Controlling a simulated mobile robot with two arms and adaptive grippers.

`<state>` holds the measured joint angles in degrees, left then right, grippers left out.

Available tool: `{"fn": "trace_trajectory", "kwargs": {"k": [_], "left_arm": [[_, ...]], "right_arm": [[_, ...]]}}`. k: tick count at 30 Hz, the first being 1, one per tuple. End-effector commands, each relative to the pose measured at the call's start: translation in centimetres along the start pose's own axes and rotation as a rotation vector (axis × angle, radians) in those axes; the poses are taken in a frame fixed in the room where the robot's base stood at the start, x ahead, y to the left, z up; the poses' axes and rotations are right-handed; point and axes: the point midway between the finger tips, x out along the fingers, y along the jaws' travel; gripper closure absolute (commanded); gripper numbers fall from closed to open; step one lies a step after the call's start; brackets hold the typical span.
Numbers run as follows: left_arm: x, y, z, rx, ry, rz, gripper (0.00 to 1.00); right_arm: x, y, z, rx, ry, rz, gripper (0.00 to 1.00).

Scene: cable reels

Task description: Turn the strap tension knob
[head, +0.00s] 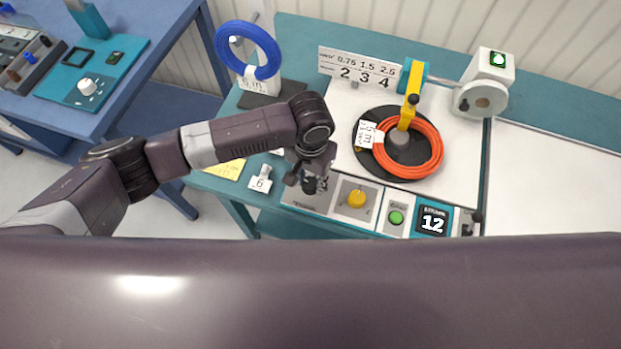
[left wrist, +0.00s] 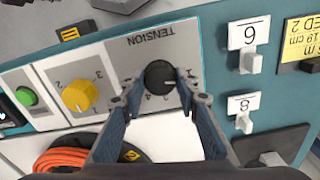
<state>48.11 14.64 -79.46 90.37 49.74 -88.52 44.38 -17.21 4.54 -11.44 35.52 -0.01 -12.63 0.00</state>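The black strap tension knob (left wrist: 160,75) sits on the grey panel below the printed word TENSION in the left wrist view. Its white pointer mark faces right there. My left gripper (left wrist: 160,80) is open, with one fingertip on each side of the knob. A gap shows at the left finger; whether the right finger touches cannot be told. In the head view my left gripper (head: 312,186) is over the left end of the console and largely hides the knob. My right gripper is in neither view.
An orange cable coil (head: 428,160) lies on a black reel. A blue coil (head: 270,48) hangs behind my arm. Numbered hooks (head: 261,179) stand at the left edge.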

Motion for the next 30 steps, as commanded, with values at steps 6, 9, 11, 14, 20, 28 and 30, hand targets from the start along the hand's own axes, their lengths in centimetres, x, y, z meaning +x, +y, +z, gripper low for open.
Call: {"fn": "trace_trajectory", "kwargs": {"k": [6, 9, 11, 14, 20, 28, 30], "left_arm": [[-0.1, -0.1, 0.0, 0.0, 0.0, -0.001, 0.95], [-0.1, -0.1, 0.0, 0.005, 0.0, -0.001, 0.95], [-0.1, -0.1, 0.0, 0.014, 0.0, -0.001, 0.95], [-0.2, -0.1, 0.0, 0.041, 0.0, -0.001, 0.95], [-0.3, 0.0, 0.0, 0.153, 0.0, -0.001, 0.95], [-0.4, 0.0, 0.0, 0.392, -0.001, -0.001, 0.95], [-0.3, 0.0, 0.0, 0.459, -0.001, 0.0, 0.95]], "right_arm": [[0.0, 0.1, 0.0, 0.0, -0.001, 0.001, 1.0], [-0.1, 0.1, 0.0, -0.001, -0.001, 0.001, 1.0], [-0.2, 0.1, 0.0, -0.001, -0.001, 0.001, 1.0], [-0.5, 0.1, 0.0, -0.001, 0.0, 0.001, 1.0], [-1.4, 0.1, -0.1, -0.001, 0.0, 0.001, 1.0], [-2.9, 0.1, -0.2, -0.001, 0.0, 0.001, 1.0], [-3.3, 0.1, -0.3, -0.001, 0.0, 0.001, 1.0]]}}
